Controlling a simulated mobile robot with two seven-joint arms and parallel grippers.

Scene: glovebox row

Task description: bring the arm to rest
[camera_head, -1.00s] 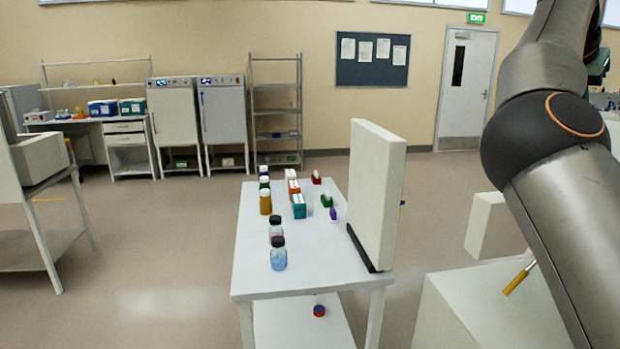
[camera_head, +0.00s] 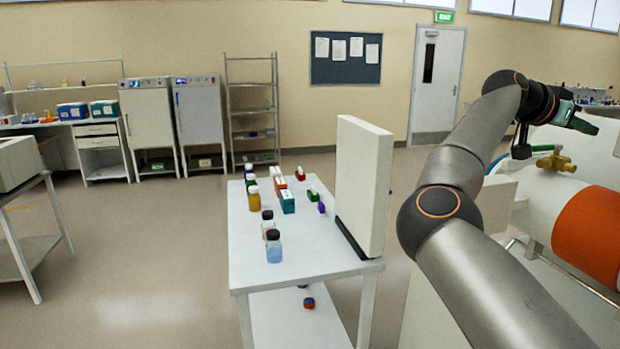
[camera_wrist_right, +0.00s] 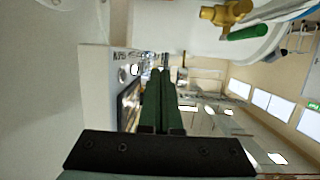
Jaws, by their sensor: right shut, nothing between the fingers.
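My right arm comes up from the lower right of the head view, bends at the elbow and reaches to the upper right. Its right gripper (camera_head: 590,126) is at the arm's far end, dark with a green-lit band, pointing right and holding nothing. In the right wrist view the two dark green fingers of this gripper (camera_wrist_right: 160,72) lie together, shut and empty. My left gripper is not in view.
A brass valve (camera_head: 556,162) sits on the white equipment close below the right gripper; it also shows in the wrist view (camera_wrist_right: 226,13). A white table (camera_head: 290,262) with bottles, small boxes and an upright white panel (camera_head: 362,185) stands left of the arm. The floor left of it is clear.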

